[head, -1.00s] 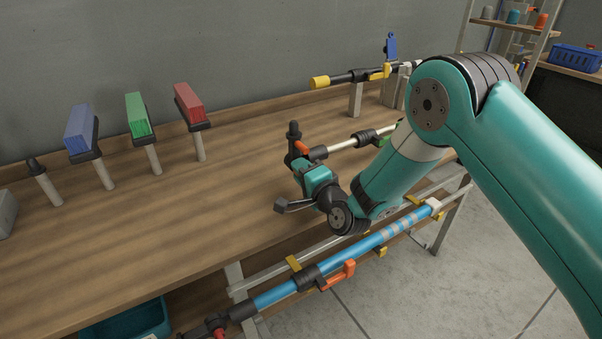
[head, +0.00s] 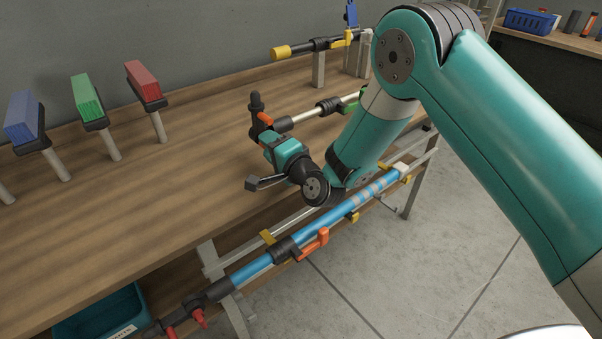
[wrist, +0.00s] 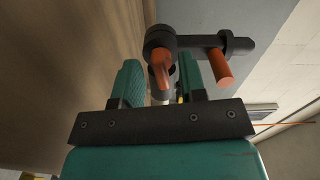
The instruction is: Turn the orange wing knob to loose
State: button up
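In the head view an orange wing knob (head: 266,119) sits on a black fitting at the near-left end of a pale pole on the bench. My gripper (head: 270,138) is right at it, and its teal body partly hides the fitting. In the wrist view an orange piece (wrist: 162,70) on a round black hub lies between my two teal fingers (wrist: 158,82), with gaps visible on both sides. My gripper looks open around it. A second orange piece (wrist: 221,67) sticks out from a black side bar, right of the fingers. Whether both belong to one knob is unclear.
A blue pole (head: 250,268) with an orange lever (head: 318,243) runs along the bench front, below my arm. A yellow-tipped pole (head: 282,52) is behind. Blue, green and red blocks (head: 142,80) stand on posts at the left. The bench top (head: 190,170) between is clear.

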jog(key=b+v, duration=1.6)
jog(key=b, duration=0.1)
jog(key=s+a+n+g+y, duration=0.2)
jog(key=s+a+n+g, duration=0.1)
jog(key=s+n+g, duration=0.8)
jog(key=s+d+f+n+g+h, duration=0.2)
jog(key=s+d+n+g+h, duration=0.25)
jog(key=s+d+h, duration=0.5)
notch_tip(320, 180, up, 19)
jog(key=s+d+y+p, duration=0.1)
jog(key=p, duration=1.8)
jog(key=shift+d+f+n+y, duration=0.25)
jog(key=shift+d+n+y, duration=0.1)
jog(key=shift+d+n, duration=0.1)
